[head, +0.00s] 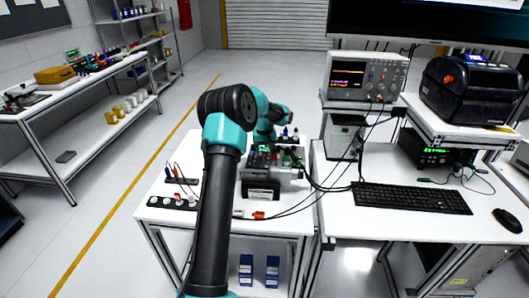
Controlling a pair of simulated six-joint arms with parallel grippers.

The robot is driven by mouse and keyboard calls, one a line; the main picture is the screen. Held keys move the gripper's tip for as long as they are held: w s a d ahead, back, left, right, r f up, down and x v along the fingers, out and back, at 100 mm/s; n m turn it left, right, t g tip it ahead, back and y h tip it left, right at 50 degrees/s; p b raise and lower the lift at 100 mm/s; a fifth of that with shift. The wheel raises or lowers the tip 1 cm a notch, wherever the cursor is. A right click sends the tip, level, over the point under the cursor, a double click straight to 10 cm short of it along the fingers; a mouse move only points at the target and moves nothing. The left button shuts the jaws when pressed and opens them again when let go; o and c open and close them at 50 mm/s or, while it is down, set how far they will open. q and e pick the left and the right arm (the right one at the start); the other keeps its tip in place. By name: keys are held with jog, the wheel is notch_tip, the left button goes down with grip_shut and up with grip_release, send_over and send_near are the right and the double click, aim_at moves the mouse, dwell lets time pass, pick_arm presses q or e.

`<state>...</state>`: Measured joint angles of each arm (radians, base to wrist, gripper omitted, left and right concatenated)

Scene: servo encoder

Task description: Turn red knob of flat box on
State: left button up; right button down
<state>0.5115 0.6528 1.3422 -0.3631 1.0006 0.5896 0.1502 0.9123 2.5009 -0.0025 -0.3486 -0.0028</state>
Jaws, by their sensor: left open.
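My left arm rises from the bottom middle of the head view, bends at a teal and black elbow and reaches away over the white workbench (297,222). My left gripper (264,150) is small and dark at its far end, open, just above and behind a grey motor-like device (262,184). A low dark strip (168,202) with several round caps lies at the bench's front left. I cannot make out for certain which item is the flat box or its red knob. My forearm covers part of the bench. My right gripper is not in view.
An oscilloscope (366,77), a keyboard (411,198), a mouse (508,220) and a dark label-printer-like machine (474,88) are at the right. Cables run from the device to the right. An orange connector (258,215) lies near the front edge. A shelf bench (85,82) stands left.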

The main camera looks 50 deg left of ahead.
pick_arm(q)
jog(key=shift+f, duration=0.5)
jog(key=c, duration=0.9)
